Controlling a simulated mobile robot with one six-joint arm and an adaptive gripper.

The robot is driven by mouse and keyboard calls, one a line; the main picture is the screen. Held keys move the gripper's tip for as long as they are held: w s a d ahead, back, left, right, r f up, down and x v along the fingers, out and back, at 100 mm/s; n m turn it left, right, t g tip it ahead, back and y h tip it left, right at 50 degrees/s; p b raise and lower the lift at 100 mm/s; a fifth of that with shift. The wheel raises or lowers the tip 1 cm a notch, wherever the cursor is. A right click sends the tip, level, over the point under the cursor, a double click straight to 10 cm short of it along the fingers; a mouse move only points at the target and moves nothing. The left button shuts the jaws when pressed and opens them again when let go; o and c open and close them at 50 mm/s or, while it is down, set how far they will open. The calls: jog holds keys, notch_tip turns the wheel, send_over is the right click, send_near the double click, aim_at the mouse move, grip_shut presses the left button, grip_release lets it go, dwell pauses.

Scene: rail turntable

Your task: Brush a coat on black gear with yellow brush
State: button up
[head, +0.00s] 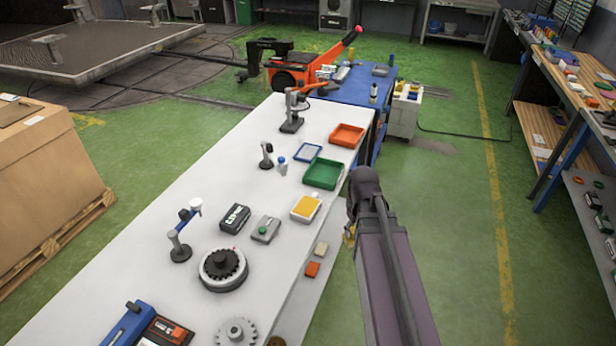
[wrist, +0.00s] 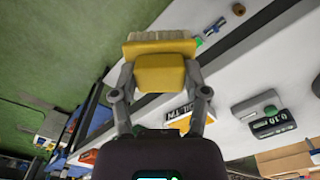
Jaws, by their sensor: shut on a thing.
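My gripper (wrist: 160,84) is shut on the yellow brush (wrist: 160,50), one finger on each side of its handle. The pale bristles point away from my gripper. In the head view my arm hides most of the gripper, and only a bit of yellow (head: 349,236) shows beside it, off the right edge of the white table. The black gear (head: 224,264) lies flat on a round grey turntable on the white table, to the left of my arm. The brush is apart from the gear. The gear cannot be made out in the wrist view.
The white table (head: 170,290) also bears a green tray (head: 323,173), an orange tray (head: 347,135), a yellow-topped box (head: 306,208), a grey box with a green button (head: 265,229), a small stand (head: 180,248) and a grey gear (head: 237,332). Open green floor lies right of my arm.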

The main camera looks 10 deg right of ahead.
jog(key=shift+d, duration=0.15)
jog(key=shift+w, duration=0.2)
jog(key=w+a+r+n+p, duration=0.2)
jog(key=w+a, duration=0.3)
jog(key=w, duration=0.4)
jog(key=w+a+r+n+p, duration=0.3)
jog(key=w+a, duration=0.3)
jog(key=w, duration=0.3)
jog(key=shift+w, duration=0.25)
jog(key=shift+f, duration=0.15)
jog(key=shift+f+b, duration=2.9)
jog(key=shift+b, duration=0.15)
jog(key=shift+s+f+b, duration=0.15)
jog(key=shift+f+b, duration=0.35)
